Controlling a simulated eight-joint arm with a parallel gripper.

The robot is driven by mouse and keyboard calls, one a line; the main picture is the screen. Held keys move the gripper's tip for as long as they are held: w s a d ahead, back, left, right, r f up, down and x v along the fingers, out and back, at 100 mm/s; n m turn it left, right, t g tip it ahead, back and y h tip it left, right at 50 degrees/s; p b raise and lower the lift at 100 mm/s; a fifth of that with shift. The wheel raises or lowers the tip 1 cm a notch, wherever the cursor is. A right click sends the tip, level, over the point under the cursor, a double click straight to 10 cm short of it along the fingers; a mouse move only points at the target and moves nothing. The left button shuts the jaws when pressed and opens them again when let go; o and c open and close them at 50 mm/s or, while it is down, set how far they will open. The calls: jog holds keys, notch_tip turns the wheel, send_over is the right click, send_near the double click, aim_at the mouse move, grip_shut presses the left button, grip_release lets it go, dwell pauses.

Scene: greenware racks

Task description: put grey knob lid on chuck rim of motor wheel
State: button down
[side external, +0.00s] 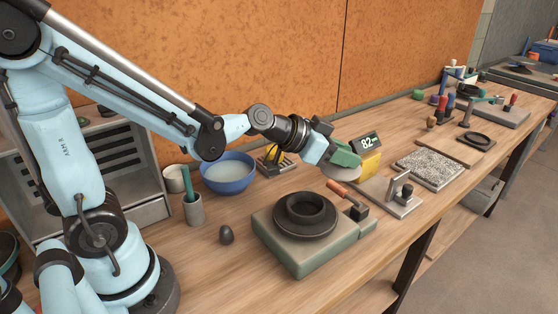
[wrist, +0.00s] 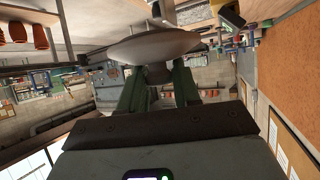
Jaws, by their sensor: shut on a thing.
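The grey knob lid (side external: 341,173) is a pale shallow disc held in my gripper (side external: 345,158), whose green fingers are shut on it. In the wrist view the lid (wrist: 155,46) spans across and beyond the fingertips of my gripper (wrist: 159,78), with its knob between them. The motor wheel (side external: 310,254) is a grey-green box near the table's front edge. Its dark round chuck (side external: 305,210) has a raised rim around an open centre. The lid is above the table, to the right of and behind the chuck, apart from it. The lid looks tilted.
A blue bowl (side external: 228,182), grey cup (side external: 193,211) and dark egg-shaped piece (side external: 226,234) are left. A metal clamp plate (side external: 394,205) and speckled slab (side external: 430,168) are right.

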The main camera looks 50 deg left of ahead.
jog(key=s+d+r+m+g+h, duration=0.2)
jog(key=s+d+r+m+h, duration=0.15)
jog(key=s, duration=0.45)
jog(key=s+d+r+m+g+h, duration=0.25)
jog(key=s+d, duration=0.25)
jog(key=s, duration=0.3)
send_over(303, 211)
notch_tip(303, 211, down, 7)
jog(key=shift+w+d+f, duration=0.1)
jog(key=shift+f, duration=0.85)
jog(key=shift+w+d+f, duration=0.1)
jog(key=shift+f, duration=0.85)
jog(key=shift+f, duration=0.1)
jog(key=c, duration=0.8)
grip_release()
jog(key=shift+s+a+r, duration=0.15)
jog(key=shift+a+r, duration=0.1)
jog(key=v, duration=1.1)
jog(key=shift+s+r, duration=0.2)
jog(key=shift+s, duration=0.15)
